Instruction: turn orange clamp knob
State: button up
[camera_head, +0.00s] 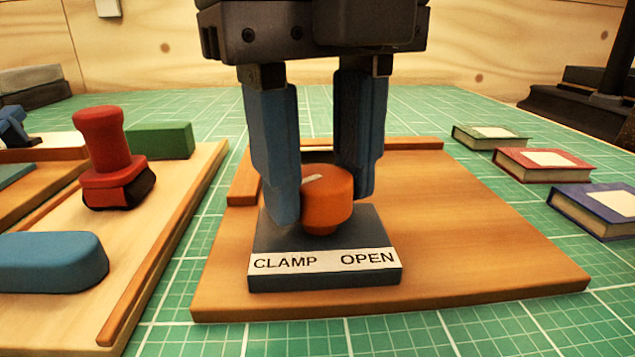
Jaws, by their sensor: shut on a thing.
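The orange clamp knob (328,203) stands on a dark grey-blue base (375,230) with a white front label reading CLAMP on the left and OPEN on the right. A pale pointer mark on the knob's top points to the left, toward the CLAMP side. My gripper (325,200) reaches down from above with its two blue fingers on either side of the knob. It is shut on the knob. The left finger covers part of the knob's left edge; the right finger is behind its right side.
The base sits on a wooden board (490,260) with raised orange-brown strips at the back. To the left, another board holds a red stamp (112,160), a green block (160,140) and a blue block (50,262). Three small books (545,165) lie on the green mat at right.

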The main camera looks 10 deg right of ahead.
aim_at(315, 178)
jog(key=shift+m+b, duration=0.3)
jog(key=shift+m, duration=0.3)
jog(key=o, duration=1.1)
jog(key=shift+c, duration=0.2)
jog(key=shift+r, duration=0.1)
notch_tip(315, 178, up, 8)
jog(key=p, duration=0.5)
jog(key=shift+a+f, duration=0.1)
jog(key=shift+f, duration=0.1)
